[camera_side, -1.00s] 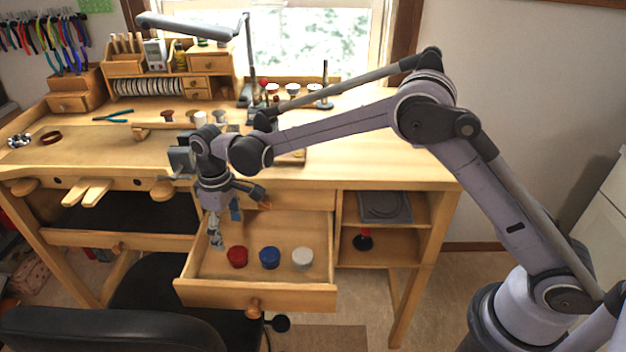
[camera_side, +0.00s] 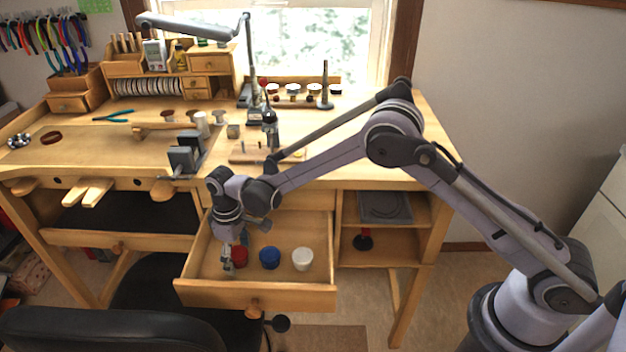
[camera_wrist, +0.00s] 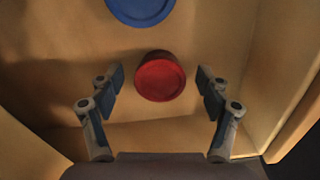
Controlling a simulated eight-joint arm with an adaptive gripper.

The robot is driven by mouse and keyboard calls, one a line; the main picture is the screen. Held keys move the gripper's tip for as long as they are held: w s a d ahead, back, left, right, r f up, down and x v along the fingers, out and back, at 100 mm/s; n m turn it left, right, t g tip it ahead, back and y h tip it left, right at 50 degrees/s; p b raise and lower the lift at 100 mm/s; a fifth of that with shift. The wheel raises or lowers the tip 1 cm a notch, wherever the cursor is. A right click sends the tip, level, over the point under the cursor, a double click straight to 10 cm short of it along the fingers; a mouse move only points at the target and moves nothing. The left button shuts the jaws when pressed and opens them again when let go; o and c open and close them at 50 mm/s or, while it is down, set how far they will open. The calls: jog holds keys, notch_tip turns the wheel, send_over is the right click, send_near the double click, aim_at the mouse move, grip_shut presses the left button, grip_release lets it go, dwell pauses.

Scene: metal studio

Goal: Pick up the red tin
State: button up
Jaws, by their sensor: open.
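The red tin (camera_wrist: 160,78) stands on the floor of the open drawer. In the wrist view it lies between and slightly beyond my open fingertips, with clear gaps on both sides. In the side view the red tin (camera_side: 241,257) is partly hidden behind my gripper (camera_side: 227,262). My gripper is down inside the drawer at the left of the tin, and its open fingers (camera_wrist: 161,83) hold nothing. Whether a finger touches the tin in the side view cannot be told.
A blue tin (camera_side: 269,258) stands close to the right of the red one, and a white tin (camera_side: 303,259) is farther right. The drawer's front wall (camera_side: 255,296) and side walls surround them. The workbench top (camera_side: 380,150) is above and behind.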

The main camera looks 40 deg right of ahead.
jog(key=c, duration=1.3)
